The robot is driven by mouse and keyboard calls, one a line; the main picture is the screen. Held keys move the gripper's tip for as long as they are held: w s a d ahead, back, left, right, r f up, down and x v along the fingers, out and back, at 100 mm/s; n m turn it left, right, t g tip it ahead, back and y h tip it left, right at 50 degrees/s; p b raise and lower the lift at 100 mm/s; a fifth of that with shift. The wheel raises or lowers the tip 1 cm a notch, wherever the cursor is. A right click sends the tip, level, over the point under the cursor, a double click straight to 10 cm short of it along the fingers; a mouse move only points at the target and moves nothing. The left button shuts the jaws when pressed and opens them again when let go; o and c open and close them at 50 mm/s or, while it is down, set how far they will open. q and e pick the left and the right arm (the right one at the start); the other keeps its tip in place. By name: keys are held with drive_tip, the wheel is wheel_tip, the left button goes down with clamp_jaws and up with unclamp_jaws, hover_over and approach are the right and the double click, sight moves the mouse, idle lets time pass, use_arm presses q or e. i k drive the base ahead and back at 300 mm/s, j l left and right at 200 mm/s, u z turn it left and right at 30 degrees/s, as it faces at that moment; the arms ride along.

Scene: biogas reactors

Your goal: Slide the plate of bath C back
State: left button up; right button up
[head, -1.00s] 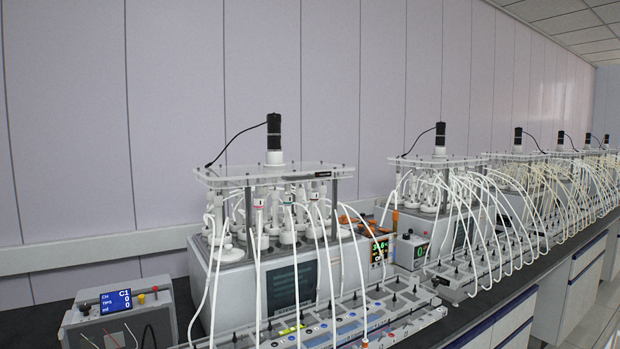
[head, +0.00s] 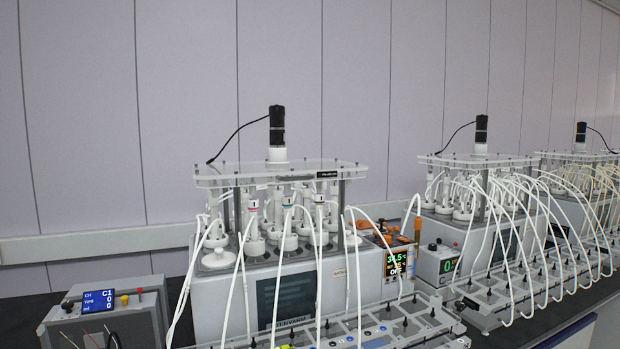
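The nearest water bath (head: 236,302) stands on the dark bench, with a clear plate (head: 265,176) raised above it on posts. A black motor (head: 277,126) on a white base sits on top of the plate. Several white-capped bottles with tubes stand under the plate. A second bath with its own plate (head: 478,162) is to the right, and a third plate (head: 575,158) lies beyond it. Neither of my grippers is in view.
A grey box with a blue display (head: 107,300) stands at the left. A long tube rack (head: 405,325) lies in front of the nearest bath. White tubes arch down in front of the baths. A panelled wall (head: 180,100) stands close behind.

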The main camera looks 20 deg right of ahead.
sight(277, 165)
drive_tip(key=i+l, duration=0.1)
drive_tip(key=l, duration=0.65)
drive_tip(key=i+l+u, duration=0.15)
drive_tip(key=l, duration=0.55)
